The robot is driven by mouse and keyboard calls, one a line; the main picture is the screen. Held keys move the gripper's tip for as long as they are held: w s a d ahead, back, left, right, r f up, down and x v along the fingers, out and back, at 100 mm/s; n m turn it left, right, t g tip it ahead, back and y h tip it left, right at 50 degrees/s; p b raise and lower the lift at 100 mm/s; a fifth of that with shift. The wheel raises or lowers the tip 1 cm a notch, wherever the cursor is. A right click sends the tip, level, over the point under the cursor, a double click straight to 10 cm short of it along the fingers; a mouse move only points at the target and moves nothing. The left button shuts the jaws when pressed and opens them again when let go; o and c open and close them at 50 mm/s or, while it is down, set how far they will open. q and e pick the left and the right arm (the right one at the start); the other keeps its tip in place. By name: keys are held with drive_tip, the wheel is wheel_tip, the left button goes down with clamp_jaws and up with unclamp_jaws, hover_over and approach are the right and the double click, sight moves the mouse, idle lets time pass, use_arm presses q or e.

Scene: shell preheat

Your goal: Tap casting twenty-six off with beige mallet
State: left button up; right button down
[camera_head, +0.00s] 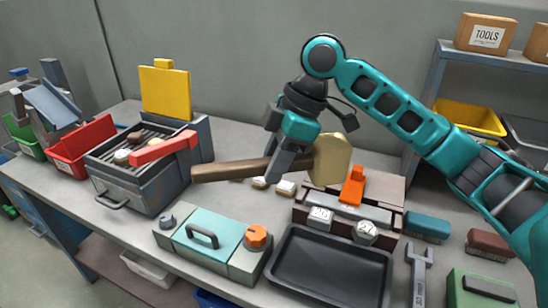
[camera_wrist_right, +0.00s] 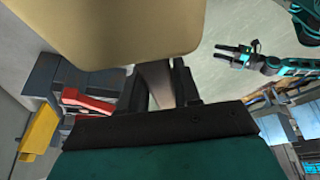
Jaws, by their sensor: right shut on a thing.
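My right gripper (camera_head: 277,172) is shut on the brown handle of the beige mallet (camera_head: 333,158) and holds it above the bench. The handle points left and the beige head is on the right, near the orange part of the casting fixture. In the right wrist view the mallet head (camera_wrist_right: 110,28) fills the top, with the handle between the fingers (camera_wrist_right: 157,90). Two castings with white number labels, one at the left (camera_head: 320,218) and one at the right (camera_head: 366,232), sit at the fixture's front edge; their numbers are hard to read. My left gripper (camera_wrist_right: 236,56) shows only in the right wrist view, empty with fingers apart.
A black tray (camera_head: 330,290) lies in front of the fixture (camera_head: 388,190). A teal-lidded box (camera_head: 205,235) with an orange knob is left of it. A grill-like heater (camera_head: 130,180) with a raised yellow plate stands farther left. A wrench (camera_head: 419,270) and brushes lie at right.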

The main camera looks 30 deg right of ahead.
drive_tip(key=shift+f, duration=0.7)
wheel_tip(320, 180, down, 4)
drive_tip(key=b, duration=0.3)
drive_tip(key=shift+f+b, duration=0.2)
drive_tip(key=shift+b, duration=0.1)
drive_tip(key=shift+f, duration=0.1)
